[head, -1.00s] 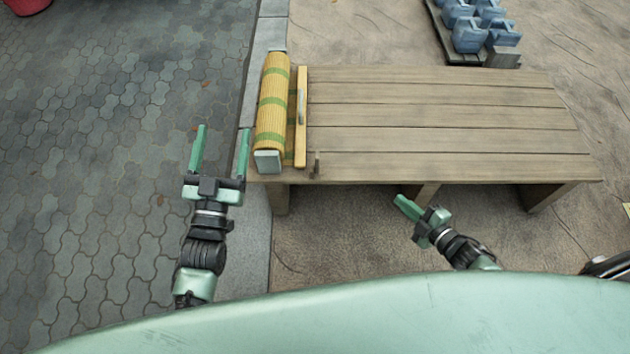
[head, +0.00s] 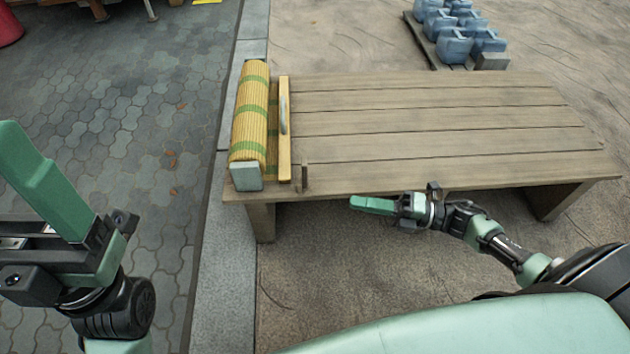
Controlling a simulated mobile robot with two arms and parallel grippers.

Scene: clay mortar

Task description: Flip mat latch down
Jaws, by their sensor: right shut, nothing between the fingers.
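The rolled yellow mat (head: 252,115) with green bands lies at the left end of the wooden bench (head: 430,130). Beside it runs a narrow yellow bar (head: 285,150) with a grey metal handle (head: 284,113). A small brown upright latch piece (head: 305,178) stands at the bench's front edge, just right of the bar. My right gripper (head: 360,204) is shut and empty, in front of the bench edge, right of the latch and apart from it. My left gripper (head: 45,185) is large at the left edge, partly cut off; its visible finger stands at the outer end, so it looks open.
Several blue-grey weights (head: 455,45) sit on a dark board behind the bench. A grey stone curb (head: 222,250) separates the paving from the brown ground. A red container (head: 8,25) stands at the far left. The bench top right of the bar is clear.

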